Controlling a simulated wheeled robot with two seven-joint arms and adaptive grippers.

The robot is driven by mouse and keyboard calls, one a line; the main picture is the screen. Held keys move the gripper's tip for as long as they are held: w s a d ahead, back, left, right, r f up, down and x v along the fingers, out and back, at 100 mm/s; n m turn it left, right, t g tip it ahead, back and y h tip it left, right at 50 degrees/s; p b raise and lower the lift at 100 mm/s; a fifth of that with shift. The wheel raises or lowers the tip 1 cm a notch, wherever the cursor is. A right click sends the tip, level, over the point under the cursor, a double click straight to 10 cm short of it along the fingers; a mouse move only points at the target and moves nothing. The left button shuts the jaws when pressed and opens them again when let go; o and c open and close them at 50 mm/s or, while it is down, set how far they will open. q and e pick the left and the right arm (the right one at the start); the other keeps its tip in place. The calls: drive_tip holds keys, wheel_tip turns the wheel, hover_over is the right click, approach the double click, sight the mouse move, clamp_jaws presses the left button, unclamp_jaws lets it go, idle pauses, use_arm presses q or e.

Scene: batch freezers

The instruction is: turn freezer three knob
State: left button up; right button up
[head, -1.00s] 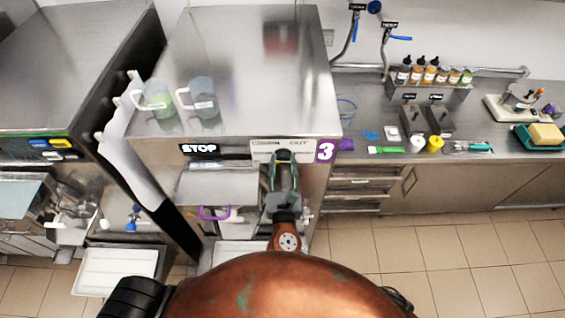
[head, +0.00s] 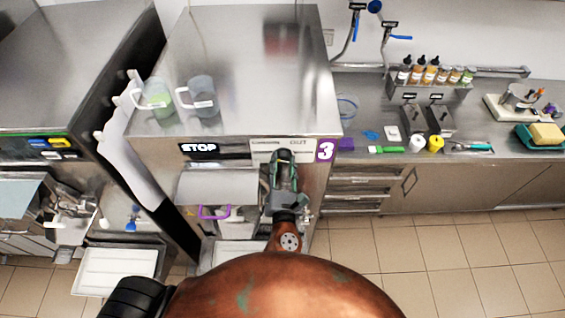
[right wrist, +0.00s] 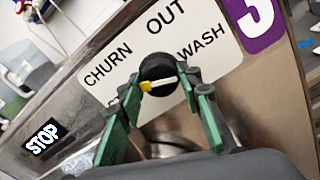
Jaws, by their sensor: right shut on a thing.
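Freezer three (head: 237,75) is a steel cabinet with a purple "3" plate (head: 326,150). Its black knob (right wrist: 156,68) has a yellow-tipped pointer and sits on a white label plate reading CHURN, OUT and WASH; another word is partly hidden by a finger. The pointer's yellow end faces left in the right wrist view, below CHURN. My right gripper (head: 283,156) is at the plate, its green fingers on both sides of the knob, shut on it; it also shows in the right wrist view (right wrist: 162,92). My left gripper is out of view.
Two jugs, one greenish (head: 158,101) and one grey (head: 202,98), stand on the freezer's top. A STOP sign (head: 199,149) is left of the label plate. A purple handle (head: 214,213) lies below. A counter with bottles (head: 430,72) runs along the right.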

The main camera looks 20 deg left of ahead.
drive_tip(key=m+b, duration=0.1)
drive_tip(key=m, duration=0.3)
drive_tip(key=shift+f, duration=0.1)
drive_tip(key=shift+m+b, duration=0.45)
drive_tip(key=shift+m, duration=1.25)
drive_tip(key=o, duration=1.2)
